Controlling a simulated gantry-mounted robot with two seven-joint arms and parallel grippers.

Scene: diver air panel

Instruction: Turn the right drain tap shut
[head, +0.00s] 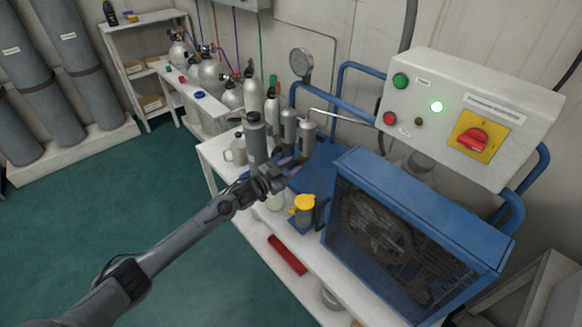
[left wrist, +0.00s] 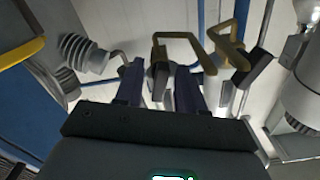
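Two drain taps with brass-coloured bent handles show in the left wrist view: one tap handle (left wrist: 190,42) straight ahead of the fingers, the other tap handle (left wrist: 232,57) to its right. I cannot tell for sure which is the right drain tap. My left gripper (left wrist: 160,90) is open, its two dark fingers apart on either side of the nearer tap; contact is not clear. In the head view my left gripper (head: 284,170) is beside the metal filter cylinders (head: 289,127) at the blue compressor frame, and it hides the taps. My right gripper is not in view.
The blue compressor (head: 415,225) stands right of the gripper, below a white control box (head: 465,112) with a lit green lamp. A yellow-lidded jar (head: 304,208), a grey flask (head: 256,138) and a mug (head: 236,153) stand close by. A red tray (head: 287,255) lies on the lower shelf.

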